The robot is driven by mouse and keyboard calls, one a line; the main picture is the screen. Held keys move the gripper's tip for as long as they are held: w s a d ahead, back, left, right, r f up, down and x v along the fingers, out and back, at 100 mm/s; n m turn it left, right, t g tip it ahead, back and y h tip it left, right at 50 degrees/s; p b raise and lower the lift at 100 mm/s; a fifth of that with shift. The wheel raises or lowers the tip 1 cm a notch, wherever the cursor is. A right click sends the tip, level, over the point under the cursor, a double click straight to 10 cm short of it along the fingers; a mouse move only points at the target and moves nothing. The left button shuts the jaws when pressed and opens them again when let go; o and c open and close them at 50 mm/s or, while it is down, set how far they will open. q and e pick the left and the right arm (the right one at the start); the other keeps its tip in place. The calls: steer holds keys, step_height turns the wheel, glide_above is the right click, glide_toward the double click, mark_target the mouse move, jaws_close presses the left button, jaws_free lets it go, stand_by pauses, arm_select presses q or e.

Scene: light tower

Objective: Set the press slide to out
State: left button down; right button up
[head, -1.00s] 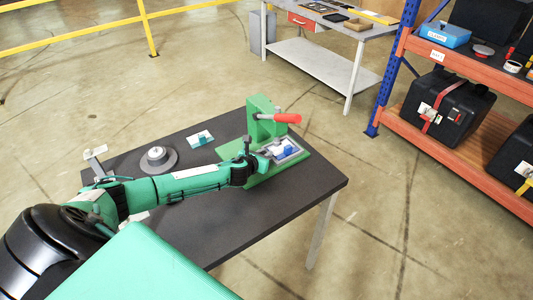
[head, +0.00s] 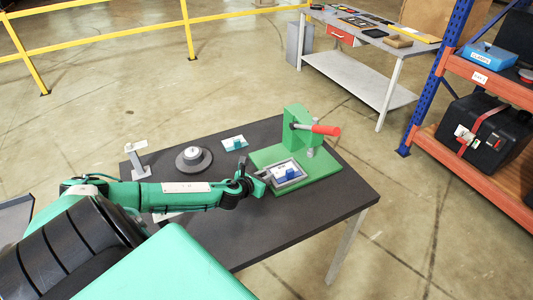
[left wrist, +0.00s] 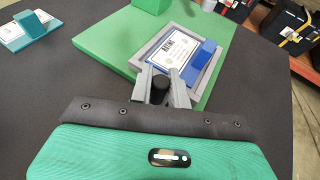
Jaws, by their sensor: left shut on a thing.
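The green press (head: 297,124) with a red-tipped handle (head: 325,130) stands on a green base plate (head: 325,181) on the dark table. Its slide, a grey-framed tray (head: 301,183), lies at the plate's near left edge, clear of the press head. A blue block (left wrist: 203,56) and a white label card (left wrist: 172,46) lie in the tray. My left gripper (head: 259,181) is shut on the black knob (left wrist: 160,84) at the tray's near end, as the left wrist view (left wrist: 166,80) shows. The fingers partly hide the knob. My right gripper is not in view.
A round grey dial-like piece (head: 194,159), a teal block with a card (head: 235,143) and a grey bracket (head: 138,160) are on the table's left part. The table's front right is clear (head: 300,222). A rack (head: 475,178) and a workbench (head: 362,75) stand beyond.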

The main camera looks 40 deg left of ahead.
arm_select(q)
steer(key=shift+s+f, duration=0.1)
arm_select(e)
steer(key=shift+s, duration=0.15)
